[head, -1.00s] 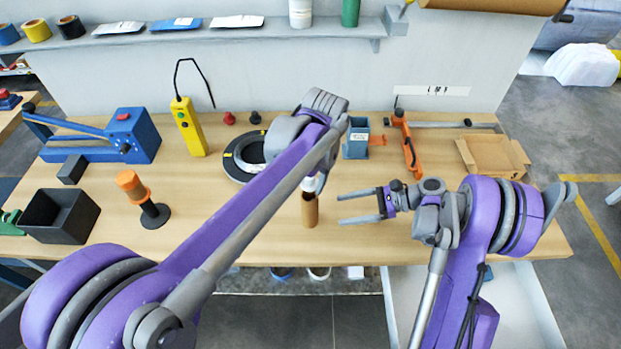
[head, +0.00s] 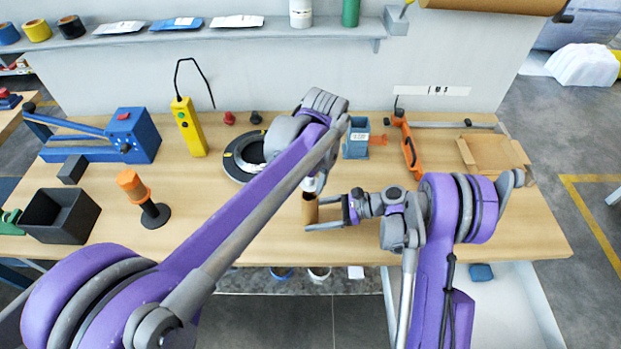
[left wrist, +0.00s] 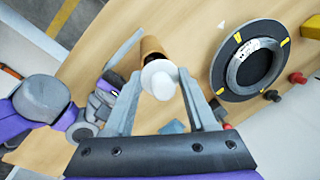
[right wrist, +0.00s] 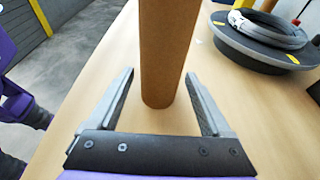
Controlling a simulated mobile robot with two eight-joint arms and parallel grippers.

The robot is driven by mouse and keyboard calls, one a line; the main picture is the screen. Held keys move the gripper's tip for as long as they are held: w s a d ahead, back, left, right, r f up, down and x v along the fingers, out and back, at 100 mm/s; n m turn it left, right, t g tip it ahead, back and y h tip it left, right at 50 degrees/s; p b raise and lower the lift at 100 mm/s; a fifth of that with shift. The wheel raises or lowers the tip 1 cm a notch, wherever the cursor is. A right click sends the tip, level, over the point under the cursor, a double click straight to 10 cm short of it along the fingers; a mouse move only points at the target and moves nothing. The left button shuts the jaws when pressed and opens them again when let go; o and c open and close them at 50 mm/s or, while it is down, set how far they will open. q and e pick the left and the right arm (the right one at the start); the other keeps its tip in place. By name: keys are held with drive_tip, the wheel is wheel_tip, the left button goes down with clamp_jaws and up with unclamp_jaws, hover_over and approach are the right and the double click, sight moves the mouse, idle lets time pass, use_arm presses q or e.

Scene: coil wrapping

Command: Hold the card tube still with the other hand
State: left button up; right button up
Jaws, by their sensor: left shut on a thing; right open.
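The brown card tube (head: 310,211) stands upright near the table's front edge; it also shows in the right wrist view (right wrist: 163,50) and left wrist view (left wrist: 152,46). My right gripper (right wrist: 160,74) is open around the tube, one finger on each side, with gaps visible. In the head view my right gripper (head: 314,214) is low at the tube. My left gripper (left wrist: 159,75) is shut on a white round-ended piece (left wrist: 158,79) at the tube's upper end. I cannot tell whether that piece is inside the tube. My left arm hides part of this in the head view.
A black ring with a grey coil (head: 236,165) lies behind my left arm. An orange-topped post (head: 150,205), black bin (head: 60,216) and yellow control box (head: 189,130) stand left.

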drive_tip(key=shift+a, duration=0.15)
drive_tip(key=c, duration=1)
idle(0.6)
